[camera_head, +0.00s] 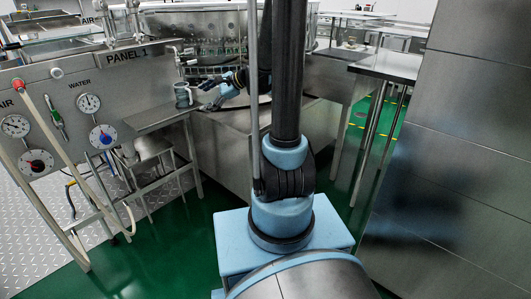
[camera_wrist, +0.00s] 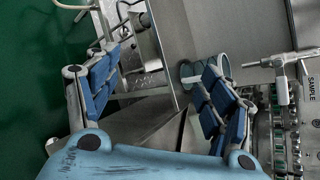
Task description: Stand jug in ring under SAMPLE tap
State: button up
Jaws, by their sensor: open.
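A grey-blue jug (camera_head: 183,96) stands upright at the far end of a narrow metal shelf, below a small tap (camera_head: 181,55). My gripper (camera_head: 208,94) is just to the right of the jug, with its fingers spread and nothing held. In the wrist view the jug (camera_wrist: 187,72) shows behind the right finger, which hides part of it; I cannot tell whether they touch. The tap (camera_wrist: 279,62) beside the SAMPLE label is at the right there. I cannot make out the ring clearly; what is under the jug is hidden.
The metal shelf (camera_head: 148,117) runs along the gauge panel (camera_head: 75,110) at left. The large washer drum (camera_head: 215,42) is behind the jug. A steel table (camera_head: 390,67) and a tall steel cabinet (camera_head: 460,130) stand at right. Green floor (camera_head: 165,240) is open at lower left.

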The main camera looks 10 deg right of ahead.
jog(key=s+d+f+n+g+h, duration=0.1)
jog(key=s+d+f+n+h, duration=0.2)
jog(key=s, duration=0.7)
jog(key=s+d+f+n+g+h, duration=0.1)
jog(key=s+d+f+n+h, duration=0.1)
jog(key=s+d+n+h, duration=0.2)
jog(key=s+d+f+n+g+h, duration=0.1)
jog(key=s+d+f+n+h, duration=0.2)
jog(key=s, duration=1.5)
jog(key=d+n, duration=0.4)
jog(key=d, duration=0.2)
jog(key=shift+d+f+n+g+h, duration=0.3)
jog(key=shift+d+n+g, duration=0.1)
jog(key=shift+w+f, duration=0.2)
jog(key=shift+w, duration=0.25)
